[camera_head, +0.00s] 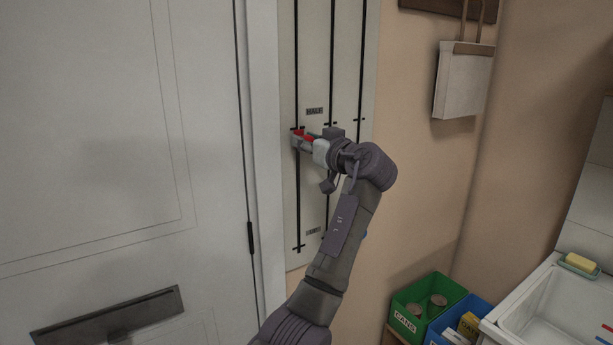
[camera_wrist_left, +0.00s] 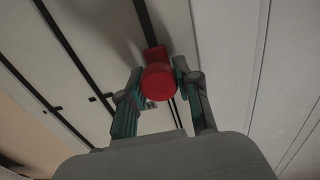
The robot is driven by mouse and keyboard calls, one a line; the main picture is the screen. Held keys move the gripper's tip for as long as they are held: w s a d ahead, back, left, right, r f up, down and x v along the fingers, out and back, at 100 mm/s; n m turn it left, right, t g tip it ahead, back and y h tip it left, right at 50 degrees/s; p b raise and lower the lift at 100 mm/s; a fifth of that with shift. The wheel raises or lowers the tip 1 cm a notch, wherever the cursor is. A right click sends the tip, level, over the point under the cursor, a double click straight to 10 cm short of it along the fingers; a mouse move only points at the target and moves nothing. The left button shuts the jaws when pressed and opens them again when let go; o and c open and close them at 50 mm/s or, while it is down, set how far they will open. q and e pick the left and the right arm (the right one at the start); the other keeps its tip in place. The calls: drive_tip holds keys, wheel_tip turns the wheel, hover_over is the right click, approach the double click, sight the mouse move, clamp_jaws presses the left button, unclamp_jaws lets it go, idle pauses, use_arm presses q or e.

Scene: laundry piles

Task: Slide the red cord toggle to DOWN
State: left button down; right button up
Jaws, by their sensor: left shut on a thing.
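The red cord toggle (camera_head: 299,134) sits on the leftmost dark cord of a pale wall board (camera_head: 313,60), a little below the height of the HALF label (camera_head: 314,111). My left gripper (camera_head: 298,140) is shut on the toggle and partly hides it. In the left wrist view the round red toggle (camera_wrist_left: 158,80) lies between the two fingers of the left gripper (camera_wrist_left: 158,88). A second label (camera_head: 313,231) is low on the board, too blurred to read. My right gripper is not in view.
A white door (camera_head: 120,120) with a dark slot plate stands left of the board. A pale bag (camera_head: 463,80) hangs at the right. Low right are a green CANS bin (camera_head: 428,300), a blue bin (camera_head: 462,318) and a sink (camera_head: 560,300) with soap.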

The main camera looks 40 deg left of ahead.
sight(297, 82)
use_arm(q)
wheel_tip(297, 82, up, 14)
drive_tip(key=p, duration=0.5)
drive_tip(key=shift+s, duration=0.1)
drive_tip(key=c, duration=1.9)
unclamp_jaws()
drive_tip(key=shift+a+f+b, duration=0.15)
drive_tip(key=shift+f+b, duration=0.15)
drive_tip(key=shift+f, duration=0.2)
drive_tip(key=o, duration=1.1)
drive_tip(key=shift+f, duration=0.2)
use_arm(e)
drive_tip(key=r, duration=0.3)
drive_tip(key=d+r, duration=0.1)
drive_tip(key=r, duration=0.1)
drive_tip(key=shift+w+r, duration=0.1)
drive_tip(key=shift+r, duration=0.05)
use_arm(q)
drive_tip(key=shift+d, duration=0.2)
drive_tip(key=v, duration=1.1)
drive_tip(key=shift+s+d, duration=0.1)
drive_tip(key=shift+d, duration=0.25)
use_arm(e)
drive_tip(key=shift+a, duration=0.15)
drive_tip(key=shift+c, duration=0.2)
